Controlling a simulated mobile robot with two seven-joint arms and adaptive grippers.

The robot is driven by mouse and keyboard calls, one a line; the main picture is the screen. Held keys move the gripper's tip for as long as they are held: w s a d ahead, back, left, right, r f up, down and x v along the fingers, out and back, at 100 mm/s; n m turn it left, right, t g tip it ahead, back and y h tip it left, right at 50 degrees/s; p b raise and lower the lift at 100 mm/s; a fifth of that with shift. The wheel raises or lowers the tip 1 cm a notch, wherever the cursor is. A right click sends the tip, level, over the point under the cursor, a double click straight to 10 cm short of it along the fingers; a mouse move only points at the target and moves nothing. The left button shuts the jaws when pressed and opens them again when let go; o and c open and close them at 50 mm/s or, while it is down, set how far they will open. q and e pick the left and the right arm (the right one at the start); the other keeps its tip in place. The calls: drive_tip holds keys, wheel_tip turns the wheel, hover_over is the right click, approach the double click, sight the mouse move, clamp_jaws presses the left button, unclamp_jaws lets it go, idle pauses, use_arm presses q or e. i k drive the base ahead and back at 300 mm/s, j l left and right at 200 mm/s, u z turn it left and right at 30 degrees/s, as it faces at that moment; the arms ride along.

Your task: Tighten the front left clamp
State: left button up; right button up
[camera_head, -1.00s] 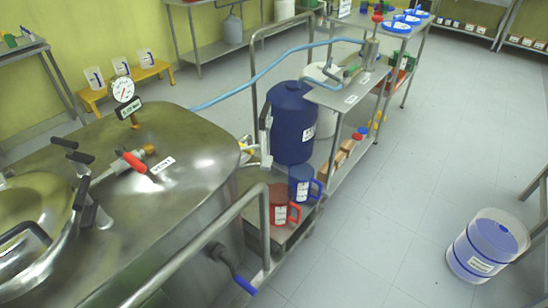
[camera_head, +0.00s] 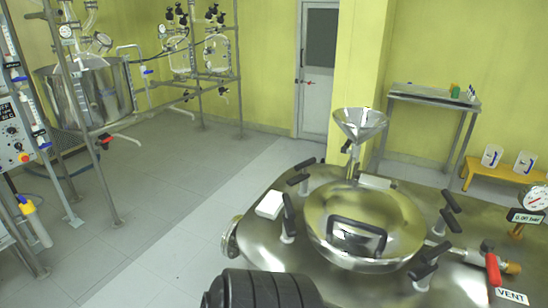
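A round steel lid (camera_head: 365,225) with a black handle sits on top of a steel vessel (camera_head: 300,250). Several black-handled clamps stand around it. The clamp on the lid's near left side (camera_head: 288,215) has its black handle standing roughly upright. Another clamp (camera_head: 300,176) is at the far left, one (camera_head: 449,210) at the far right and one (camera_head: 428,264) at the near right. How tight any of them is cannot be told. Neither of my gripper tips is in view.
A funnel (camera_head: 360,124) rises behind the lid. A white block (camera_head: 270,204) lies left of the clamps. A red-handled vent valve (camera_head: 493,270) and a gauge (camera_head: 535,198) are at right. Open floor lies left of the vessel.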

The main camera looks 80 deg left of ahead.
sight(290, 228)
drive_tip(key=k+j+u, duration=0.15)
drive_tip(key=u, duration=2.1)
